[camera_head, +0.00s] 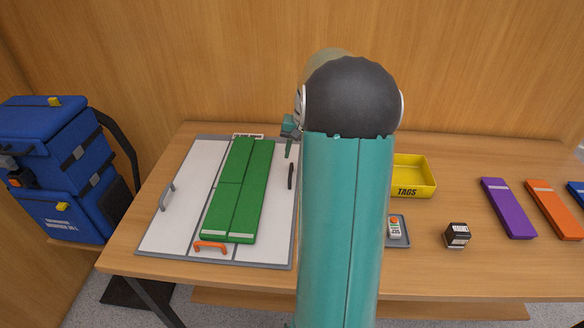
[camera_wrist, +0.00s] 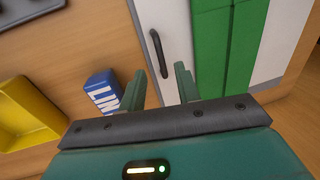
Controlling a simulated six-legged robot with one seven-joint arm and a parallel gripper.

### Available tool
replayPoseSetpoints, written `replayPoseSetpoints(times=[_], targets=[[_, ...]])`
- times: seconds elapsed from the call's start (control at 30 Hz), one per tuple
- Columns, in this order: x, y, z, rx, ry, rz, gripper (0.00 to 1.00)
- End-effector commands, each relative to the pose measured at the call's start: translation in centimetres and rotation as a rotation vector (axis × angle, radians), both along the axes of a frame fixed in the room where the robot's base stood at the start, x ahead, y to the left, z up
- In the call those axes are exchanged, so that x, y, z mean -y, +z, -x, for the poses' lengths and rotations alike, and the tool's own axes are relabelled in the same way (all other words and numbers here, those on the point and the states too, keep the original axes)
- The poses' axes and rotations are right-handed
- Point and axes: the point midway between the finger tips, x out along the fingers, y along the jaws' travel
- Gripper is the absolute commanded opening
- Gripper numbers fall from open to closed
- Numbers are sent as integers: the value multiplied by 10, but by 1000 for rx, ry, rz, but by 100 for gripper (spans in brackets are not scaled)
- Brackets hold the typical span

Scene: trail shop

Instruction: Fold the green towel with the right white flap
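The green towel (camera_head: 239,190) lies flat along the middle of the folding board (camera_head: 146,249), with a seam down its length and one across it. The right white flap (camera_head: 280,215) lies flat beside it, partly hidden by my arm, and carries a dark handle (camera_head: 291,176). My gripper (camera_head: 289,150) is above the board's back right part. In the wrist view my gripper (camera_wrist: 160,88) is open and empty, its fingers apart. The dark handle (camera_wrist: 159,53) shows beyond the fingertips, and the towel (camera_wrist: 226,45) lies to its right.
The board also has a grey left handle (camera_head: 167,196), an orange front handle (camera_head: 210,246) and a white back handle (camera_head: 248,136). A blue lettered block (camera_wrist: 103,92) stands near the flap.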

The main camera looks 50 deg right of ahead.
Motion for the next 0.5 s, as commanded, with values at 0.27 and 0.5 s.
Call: replayPoseSetpoints(times=[0.27,0.5], targets=[[-6,-49,-7,-1,-1,-2,33],[-8,-63,-9,0,-1,0,33]])
